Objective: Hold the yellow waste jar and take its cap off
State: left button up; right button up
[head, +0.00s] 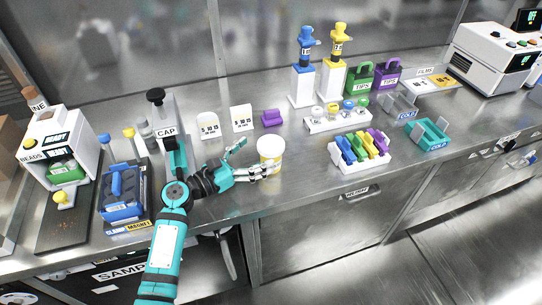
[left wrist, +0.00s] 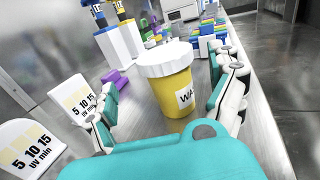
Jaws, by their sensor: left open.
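The yellow waste jar (left wrist: 172,95) stands upright on the steel bench, with a white cap (left wrist: 163,58) on top and a white label partly reading "WA". In the head view the jar (head: 269,160) is near the bench's middle, its white cap (head: 270,147) facing up. My left gripper (head: 254,160) reaches in from the left and is open. In the left wrist view its fingers (left wrist: 168,102) spread to either side of the jar; I cannot tell whether either touches it. My right gripper is not in view.
A purple block (head: 272,118) and white timer cards (head: 241,118) stand behind the jar. A rack of coloured tubes (head: 359,153) is to the right, and a blue rack (head: 122,192) is at left. Bare bench (head: 300,175) lies right of the jar.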

aim_at(271, 147)
pick_arm(q)
jog(key=shift+w+d+r, duration=0.1)
jog(key=shift+w+d, duration=0.2)
jog(key=shift+d, duration=0.25)
jog(key=x, duration=0.4)
jog(key=shift+s+d, duration=0.1)
jog(key=shift+d, duration=0.2)
jog(key=shift+a, duration=0.1)
jog(key=shift+c, duration=0.3)
jog(key=c, duration=1.2)
